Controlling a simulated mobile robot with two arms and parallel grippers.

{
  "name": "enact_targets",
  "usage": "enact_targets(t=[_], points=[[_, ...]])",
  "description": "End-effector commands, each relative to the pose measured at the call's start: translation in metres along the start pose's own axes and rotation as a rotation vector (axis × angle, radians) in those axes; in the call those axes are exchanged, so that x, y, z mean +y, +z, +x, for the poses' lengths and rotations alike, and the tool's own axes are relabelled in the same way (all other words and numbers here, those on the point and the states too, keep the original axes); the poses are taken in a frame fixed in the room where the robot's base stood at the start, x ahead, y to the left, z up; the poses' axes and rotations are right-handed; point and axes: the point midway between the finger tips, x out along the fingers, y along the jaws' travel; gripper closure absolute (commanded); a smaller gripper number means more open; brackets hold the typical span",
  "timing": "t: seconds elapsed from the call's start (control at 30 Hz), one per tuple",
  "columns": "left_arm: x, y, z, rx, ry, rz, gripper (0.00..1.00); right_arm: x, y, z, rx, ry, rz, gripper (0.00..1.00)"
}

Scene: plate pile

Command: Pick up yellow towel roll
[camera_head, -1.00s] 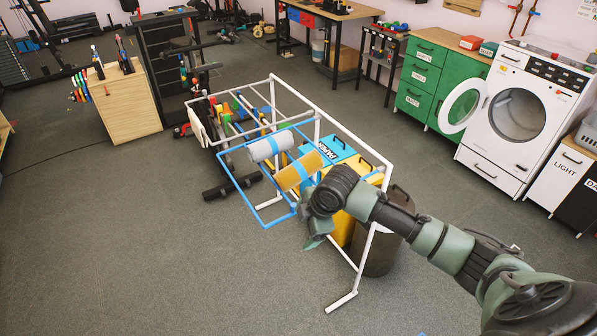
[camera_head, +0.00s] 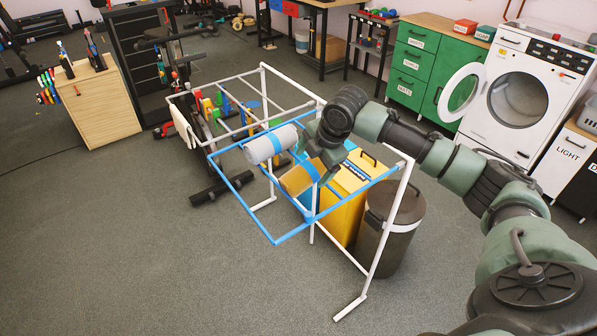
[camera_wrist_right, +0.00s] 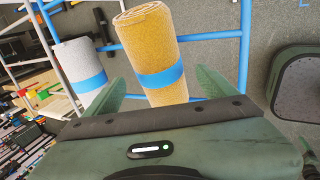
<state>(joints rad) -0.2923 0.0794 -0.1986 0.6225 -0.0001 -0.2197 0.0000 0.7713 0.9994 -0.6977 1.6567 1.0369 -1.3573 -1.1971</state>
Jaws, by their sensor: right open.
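The yellow towel roll (camera_head: 297,181) has a blue band and lies on the blue rack frame (camera_head: 262,226), partly hidden by my right gripper. In the right wrist view the roll (camera_wrist_right: 147,45) runs up from between the green fingers, one on each side. My right gripper (camera_head: 324,158) is open, close over the roll's right end; the wrist view (camera_wrist_right: 163,88) shows gaps beside the roll. I cannot tell the exact height between them. A grey-white towel roll (camera_head: 270,146) with a blue band lies left of it, also in the wrist view (camera_wrist_right: 77,62). My left gripper is not in view.
White pipes (camera_head: 377,240) frame the rack. A yellow bin (camera_head: 345,200) and a dark lidded bin (camera_head: 392,226) stand behind it on the right. Green cabinets (camera_head: 410,65) and a white washer (camera_head: 520,95) stand farther back. The floor in front is clear.

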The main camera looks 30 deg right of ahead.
Motion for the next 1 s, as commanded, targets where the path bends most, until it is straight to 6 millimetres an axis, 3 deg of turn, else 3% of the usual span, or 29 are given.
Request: enact_targets(t=[0.27,0.5,0.73,1.0], points=[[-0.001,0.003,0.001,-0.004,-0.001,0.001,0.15,0.002,0.006,0.011,-0.002,0.0,-0.01,0.14],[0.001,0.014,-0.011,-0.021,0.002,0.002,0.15,-0.001,0.006,0.038,-0.003,-0.003,-0.01,0.14],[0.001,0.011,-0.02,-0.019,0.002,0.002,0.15,-0.003,0.006,0.071,-0.003,0.0,-0.009,0.14],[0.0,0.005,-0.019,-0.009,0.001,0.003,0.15,-0.003,0.006,0.077,-0.004,0.002,-0.011,0.14]])
